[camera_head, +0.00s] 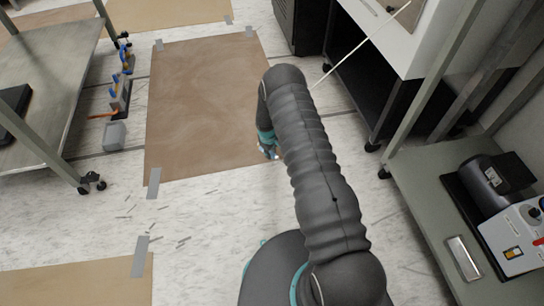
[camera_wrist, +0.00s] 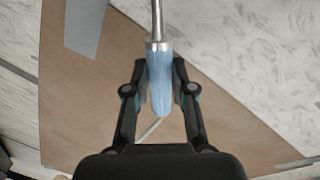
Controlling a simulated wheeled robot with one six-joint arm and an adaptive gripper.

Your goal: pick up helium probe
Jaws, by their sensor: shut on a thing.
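The helium probe (camera_wrist: 159,80) shows in the wrist view between the fingers of my gripper (camera_wrist: 160,88). It has a blue handle, a silver collar and a thin metal tube that runs up out of the top of the picture. A thin pale hose or cable leaves the handle's lower end. My gripper is shut on the blue handle and holds the probe above the floor. In the head view my gripper (camera_head: 268,150) is mostly hidden behind my dark arm, and the probe cannot be made out clearly there.
A brown sheet (camera_head: 200,100) lies taped to the pale floor. A wheeled metal table (camera_head: 60,60) stands at the left, with a grey box (camera_head: 114,136) beside it. At the right a bench (camera_head: 425,190) carries a dark pump (camera_head: 490,182) and a white device (camera_head: 515,240).

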